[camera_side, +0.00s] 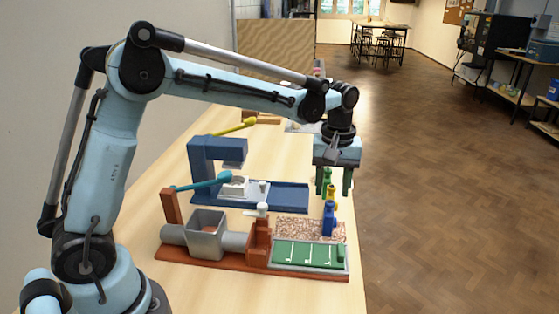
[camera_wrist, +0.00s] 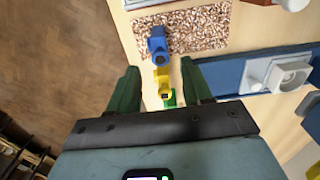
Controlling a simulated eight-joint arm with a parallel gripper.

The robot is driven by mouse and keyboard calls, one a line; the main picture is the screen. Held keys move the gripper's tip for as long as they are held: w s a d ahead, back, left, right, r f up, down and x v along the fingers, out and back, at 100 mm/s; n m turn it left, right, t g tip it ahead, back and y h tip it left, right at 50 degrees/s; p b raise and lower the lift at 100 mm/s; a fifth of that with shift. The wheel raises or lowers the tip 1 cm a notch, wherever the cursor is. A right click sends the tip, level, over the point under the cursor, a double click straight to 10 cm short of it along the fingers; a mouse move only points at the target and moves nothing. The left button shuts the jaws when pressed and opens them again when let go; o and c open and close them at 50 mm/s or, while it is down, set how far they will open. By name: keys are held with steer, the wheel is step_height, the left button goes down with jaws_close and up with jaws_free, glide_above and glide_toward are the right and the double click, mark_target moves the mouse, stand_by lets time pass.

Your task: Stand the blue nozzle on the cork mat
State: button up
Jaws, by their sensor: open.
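The blue nozzle (camera_side: 329,218) looks upright at the right end of the speckled cork mat (camera_side: 290,229). In the wrist view the blue nozzle (camera_wrist: 157,42) overlaps the near edge of the cork mat (camera_wrist: 200,30), and its base is not clearly visible. My gripper (camera_side: 334,192) is open, with its green fingers pointing down, behind and above the blue nozzle in the side view. In the wrist view my gripper (camera_wrist: 158,80) has nothing clamped between its fingers, and the blue nozzle is beyond the fingertips, apart from them.
A yellow nozzle (camera_wrist: 163,84) and a green nozzle (camera_wrist: 170,99) line up with the blue one, showing between my fingers. A brown fixture with a green panel (camera_side: 308,255) stands in front of the mat. A blue press (camera_side: 205,165) stands behind. The table's right edge is close.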

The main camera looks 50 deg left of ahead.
step_height(320, 180, up, 6)
steer(key=s+a+r+m+t, duration=0.2)
steer(key=s+m+t, duration=0.25)
steer(key=s, duration=0.45)
steer(key=s+a+f+m+t, duration=0.1)
steer(key=s+f+m+t, duration=0.1)
steer(key=s+f+m, duration=0.2)
steer(key=s+f, duration=0.1)
steer(key=s, duration=0.2)
steer(key=shift+s+a+t, duration=0.15)
steer(key=shift+s+t, duration=0.2)
